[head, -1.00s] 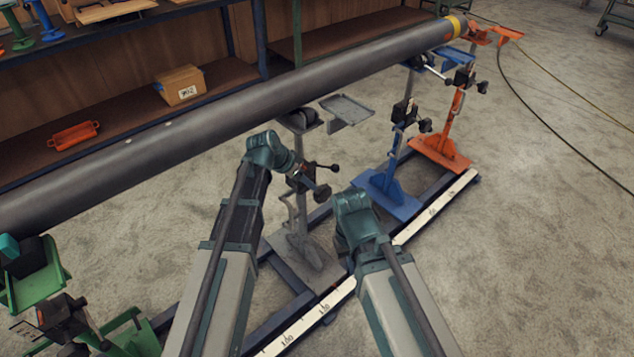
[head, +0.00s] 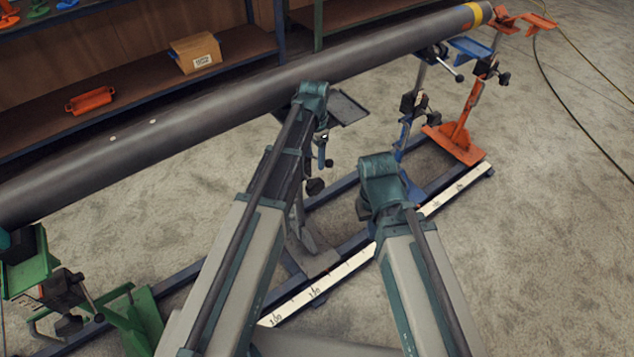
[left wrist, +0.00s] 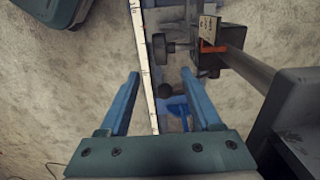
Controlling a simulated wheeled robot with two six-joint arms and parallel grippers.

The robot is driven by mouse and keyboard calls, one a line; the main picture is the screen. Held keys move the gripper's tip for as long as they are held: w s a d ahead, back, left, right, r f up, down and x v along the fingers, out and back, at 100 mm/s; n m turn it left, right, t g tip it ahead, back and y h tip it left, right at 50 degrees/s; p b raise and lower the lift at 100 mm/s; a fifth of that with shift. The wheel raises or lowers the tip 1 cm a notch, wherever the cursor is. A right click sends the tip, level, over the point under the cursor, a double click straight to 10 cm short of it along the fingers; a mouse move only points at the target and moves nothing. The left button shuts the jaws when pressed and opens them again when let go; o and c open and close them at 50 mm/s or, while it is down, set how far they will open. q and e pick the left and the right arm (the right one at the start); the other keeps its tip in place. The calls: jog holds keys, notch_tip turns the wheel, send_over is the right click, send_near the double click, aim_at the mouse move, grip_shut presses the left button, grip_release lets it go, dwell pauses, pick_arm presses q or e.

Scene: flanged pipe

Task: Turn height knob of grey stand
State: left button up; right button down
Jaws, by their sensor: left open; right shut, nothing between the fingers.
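The grey stand (head: 305,245) stands under the pipe, partly hidden behind my left arm. Its black knob (head: 315,187) shows just below my left gripper (head: 323,148). In the left wrist view the knob (left wrist: 160,47) lies just beyond the open fingertips of my left gripper (left wrist: 159,74), on a shaft from the clamp block (left wrist: 212,62). A black ball-ended lever (left wrist: 167,90) appears between the fingers; I cannot tell its depth. Nothing is held. My right arm's wrist is at centre right in the head view, with its gripper hidden.
The long grey pipe (head: 150,135) crosses above the stands. A blue stand (head: 409,130) and an orange stand (head: 463,135) are to the right, a green stand (head: 130,310) at left. A white ruler rail (head: 325,282) runs along the base. Open floor lies at right.

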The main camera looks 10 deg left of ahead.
aim_at(315, 181)
pick_arm(q)
notch_tip(315, 181, down, 14)
jog(key=b, duration=1.3)
jog(key=shift+r, duration=0.15)
grip_shut()
